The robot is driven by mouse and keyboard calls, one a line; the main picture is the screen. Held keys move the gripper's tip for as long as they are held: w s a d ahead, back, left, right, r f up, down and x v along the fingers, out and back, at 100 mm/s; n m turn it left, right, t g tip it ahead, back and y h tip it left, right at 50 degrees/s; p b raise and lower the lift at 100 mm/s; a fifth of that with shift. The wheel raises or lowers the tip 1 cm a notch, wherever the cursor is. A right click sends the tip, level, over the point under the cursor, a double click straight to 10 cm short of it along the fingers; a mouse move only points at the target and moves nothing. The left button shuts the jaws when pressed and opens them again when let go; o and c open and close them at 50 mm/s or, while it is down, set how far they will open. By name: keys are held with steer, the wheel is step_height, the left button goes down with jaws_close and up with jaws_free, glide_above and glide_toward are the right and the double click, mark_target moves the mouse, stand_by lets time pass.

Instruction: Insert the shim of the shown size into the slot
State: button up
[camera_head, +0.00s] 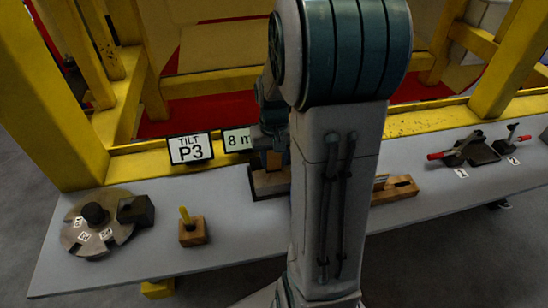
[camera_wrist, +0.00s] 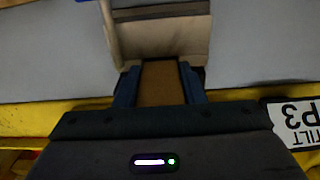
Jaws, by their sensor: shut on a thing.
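My gripper (camera_head: 272,150) is over a dark block with a brown top (camera_head: 270,186), behind my arm in the head view. In the wrist view my gripper (camera_wrist: 158,88) has its blue fingers shut on the sides of a flat brown shim (camera_wrist: 160,82). Beyond the shim is a pale block with a dark slot-like band (camera_wrist: 160,40). I cannot tell whether the shim is in the slot or only near it. A size sign (camera_head: 236,140) reads "8 m", its right part hidden by my arm.
A TILT P3 sign (camera_head: 190,149) stands at the bench's back edge. A slotted wooden block (camera_head: 396,188) lies right of my arm. At left are a notched disc (camera_head: 88,240) and a small wooden block with a yellow peg (camera_head: 192,234). Numbered tools (camera_head: 470,150) lie at right. Yellow beams rise behind.

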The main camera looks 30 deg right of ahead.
steer(key=shift+f+b, duration=0.8)
steer(key=shift+f, duration=0.1)
steer(key=o, duration=1.3)
step_height(320, 180, up, 14)
steer(key=shift+f, duration=0.1)
steer(key=shift+a, duration=0.1)
steer(key=s+a+f+n+t, duration=0.1)
steer(key=s+a, duration=0.3)
steer(key=s+a+f+n+t, duration=0.1)
steer(key=s+a, duration=0.3)
steer(key=s+a+f+n+t, duration=0.1)
steer(key=s+a, duration=0.2)
steer(key=s, duration=0.1)
steer(key=shift+s+a+f, duration=0.35)
steer(key=shift+a, duration=0.05)
